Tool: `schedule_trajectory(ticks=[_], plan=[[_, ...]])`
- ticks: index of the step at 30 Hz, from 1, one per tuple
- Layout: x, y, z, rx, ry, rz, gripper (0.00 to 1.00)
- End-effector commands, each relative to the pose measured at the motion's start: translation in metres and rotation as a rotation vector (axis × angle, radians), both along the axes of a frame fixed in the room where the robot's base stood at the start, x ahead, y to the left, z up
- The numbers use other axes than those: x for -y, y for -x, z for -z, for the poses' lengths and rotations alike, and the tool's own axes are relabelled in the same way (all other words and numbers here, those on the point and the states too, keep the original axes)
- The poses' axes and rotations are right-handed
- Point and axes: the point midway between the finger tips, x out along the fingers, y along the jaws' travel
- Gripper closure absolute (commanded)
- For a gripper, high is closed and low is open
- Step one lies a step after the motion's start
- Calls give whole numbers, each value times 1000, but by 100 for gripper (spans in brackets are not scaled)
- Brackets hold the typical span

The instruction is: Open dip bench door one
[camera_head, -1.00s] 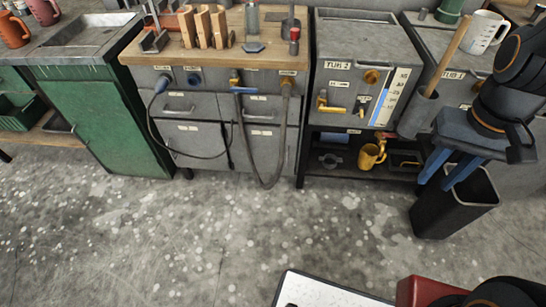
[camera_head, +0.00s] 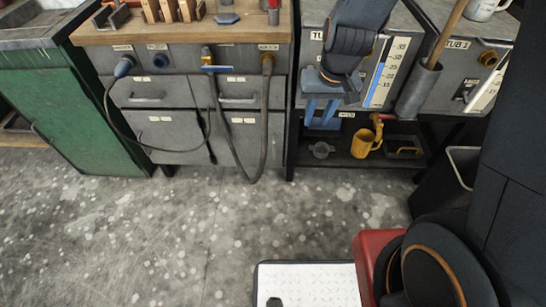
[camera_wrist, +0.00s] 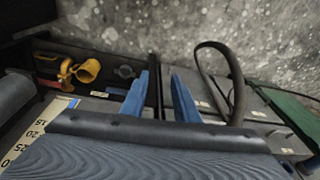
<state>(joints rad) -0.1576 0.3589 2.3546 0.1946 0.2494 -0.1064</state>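The grey bench with a wooden top (camera_head: 185,32) stands at centre left in the head view. Below its drawers are two closed lower fronts, a left one (camera_head: 178,136) and a right one (camera_head: 243,148), with small labels too blurred to read. I cannot tell which is door one. My gripper (camera_head: 322,126) is open and empty, pointing down in front of the tub unit, right of this bench. In the wrist view my gripper's blue fingers (camera_wrist: 164,72) are spread apart with floor beyond them, and the grey fronts (camera_wrist: 215,98) lie to their right.
A cable (camera_head: 263,130) hangs in a loop before the right front. A green cabinet (camera_head: 100,110) stands at left. A yellow mug (camera_head: 364,143) sits on the shelf under the tub unit, and a dark bin (camera_head: 440,190) stands at right. The floor before the bench is clear.

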Motion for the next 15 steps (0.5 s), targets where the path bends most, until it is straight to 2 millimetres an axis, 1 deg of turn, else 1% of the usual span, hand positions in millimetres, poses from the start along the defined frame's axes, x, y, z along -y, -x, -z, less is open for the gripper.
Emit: schedule_trajectory(ticks=[1, 2, 3, 5, 6, 8, 9, 11, 12, 15], plan=[[-13, -19, 39, 13, -3, -12, 72], [-19, -28, 54, 25, -4, -16, 72], [-27, -41, 74, 41, -5, -23, 72], [-40, -59, 105, 65, -6, -30, 72], [-48, -70, 127, 80, -3, -36, 72], [-60, -86, 158, 104, -2, -44, 72], [-67, -96, 178, 121, 1, -47, 72], [-77, -108, 206, 143, 5, -54, 72], [-83, -115, 224, 155, 10, -57, 72], [-95, -130, 259, 185, 19, -63, 72]])
